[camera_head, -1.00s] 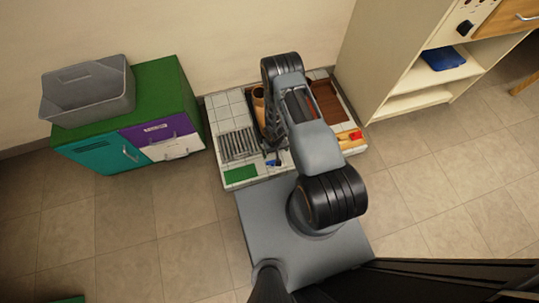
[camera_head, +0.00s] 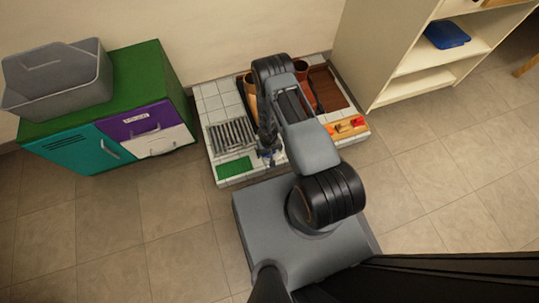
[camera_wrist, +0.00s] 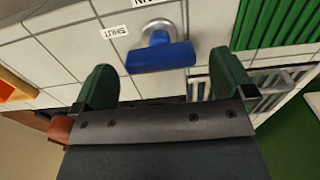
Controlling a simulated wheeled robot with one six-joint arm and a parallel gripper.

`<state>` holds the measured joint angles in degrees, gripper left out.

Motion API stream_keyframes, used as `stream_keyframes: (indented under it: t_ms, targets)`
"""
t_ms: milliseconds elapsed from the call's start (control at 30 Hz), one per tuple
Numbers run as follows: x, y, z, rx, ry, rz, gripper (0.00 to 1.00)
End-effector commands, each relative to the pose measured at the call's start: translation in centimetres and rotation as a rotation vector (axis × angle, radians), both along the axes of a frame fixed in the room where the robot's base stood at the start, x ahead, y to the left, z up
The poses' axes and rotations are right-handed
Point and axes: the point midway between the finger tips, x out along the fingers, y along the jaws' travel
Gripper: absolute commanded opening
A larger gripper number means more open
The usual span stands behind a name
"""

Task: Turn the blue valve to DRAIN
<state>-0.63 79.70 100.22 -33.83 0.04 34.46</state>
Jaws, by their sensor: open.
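The blue valve (camera_wrist: 160,57) has a bar-shaped handle on a round silver base in the wrist view. It lies roughly crosswise between the jaws, just beyond or level with the fingertips. I cannot tell whether anything touches. My gripper (camera_wrist: 163,68) is open, with one green finger on each side of the handle. A SHUT label (camera_wrist: 114,32) is left of the valve, upside down. Another label (camera_wrist: 148,3) is cut off at the top edge. In the head view my gripper (camera_head: 267,147) is low over the tiled bench (camera_head: 211,103), and the valve is mostly hidden there.
A metal grate (camera_head: 232,134) and green pad (camera_head: 235,168) lie left of my gripper. A block with red and orange pieces (camera_head: 347,127) and a brown tray (camera_head: 327,88) are at right. A cabinet with a grey bin (camera_head: 58,80) stands left; shelves with a blue bin (camera_head: 446,35) stand right.

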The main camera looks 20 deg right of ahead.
Motion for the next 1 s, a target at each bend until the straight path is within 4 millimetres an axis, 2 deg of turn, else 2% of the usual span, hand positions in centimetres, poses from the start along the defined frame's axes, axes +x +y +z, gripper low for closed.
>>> stream_keyframes:
  t_ms: [33, 200, 600, 1000]
  targets:
    - [0.0, 0.0, -0.9, 0.0, 0.0, 0.0, 1.0]
    - [0.0, 0.0, -1.8, 0.0, 0.0, 0.0, 1.0]
    - [0.0, 0.0, -2.0, 0.0, 0.0, 0.0, 1.0]
    - [0.0, 0.0, -2.0, 0.0, 0.0, 0.0, 0.62]
